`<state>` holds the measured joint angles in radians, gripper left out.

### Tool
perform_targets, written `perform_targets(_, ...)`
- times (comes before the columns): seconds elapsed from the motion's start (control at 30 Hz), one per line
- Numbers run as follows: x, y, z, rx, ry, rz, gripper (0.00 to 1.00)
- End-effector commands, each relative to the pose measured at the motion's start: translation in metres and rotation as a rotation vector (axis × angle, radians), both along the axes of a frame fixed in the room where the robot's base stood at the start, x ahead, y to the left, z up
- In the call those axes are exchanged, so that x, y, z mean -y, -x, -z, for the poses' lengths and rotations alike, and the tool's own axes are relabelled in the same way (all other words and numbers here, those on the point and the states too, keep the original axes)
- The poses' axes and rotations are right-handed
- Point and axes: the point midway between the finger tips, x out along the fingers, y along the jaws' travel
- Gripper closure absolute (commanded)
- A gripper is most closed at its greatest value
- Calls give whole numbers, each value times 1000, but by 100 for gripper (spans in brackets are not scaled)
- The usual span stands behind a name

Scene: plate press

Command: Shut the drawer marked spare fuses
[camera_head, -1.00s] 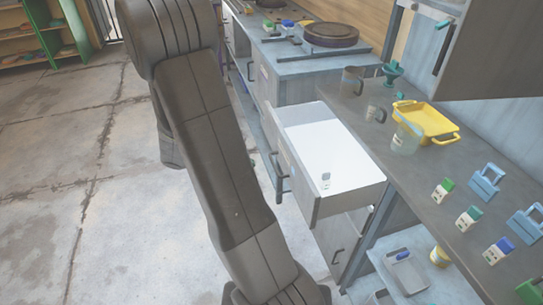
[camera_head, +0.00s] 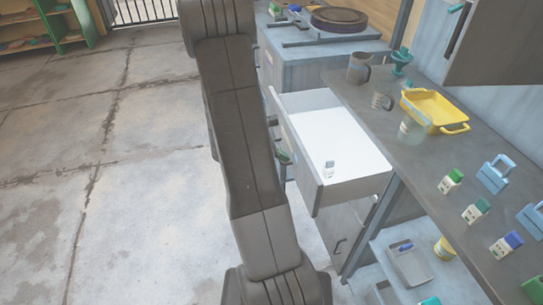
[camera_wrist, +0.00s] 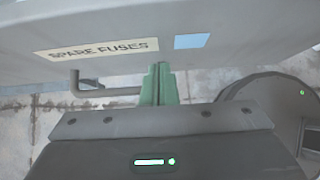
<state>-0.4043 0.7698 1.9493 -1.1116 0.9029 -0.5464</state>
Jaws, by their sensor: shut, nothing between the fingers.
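The drawer marked spare fuses (camera_head: 320,190) is pulled well out from under the counter, its white inside showing. A small white carton (camera_head: 329,169) stands in it. In the wrist view the drawer front (camera_wrist: 240,22) fills the top, with its "SPARE FUSES" label (camera_wrist: 97,48) and a bar handle (camera_wrist: 105,92) below. My gripper (camera_wrist: 158,85) is shut and empty, its green fingers together just right of the handle, pointing at the drawer front. I cannot tell whether they touch it. In the head view my arm hides most of the handle area.
The counter (camera_head: 400,165) right of the drawer carries a yellow tray (camera_head: 434,110), mugs, several small cartons and blue caddies. A closed lower drawer (camera_head: 345,235) sits beneath. A lower shelf (camera_head: 375,260) holds a grey tray. The floor (camera_head: 140,200) at left is clear.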

Motion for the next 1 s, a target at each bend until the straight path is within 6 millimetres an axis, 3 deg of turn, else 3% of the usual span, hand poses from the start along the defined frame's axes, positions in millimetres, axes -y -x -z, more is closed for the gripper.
perform_targets(0.63, 13, -4, 1, 0, 1, 3, 100)
perform_targets(0.77, 29, -8, 2, 1, 1, 5, 100)
perform_targets(1.0, 80, -24, 3, 2, 0, 8, 100)
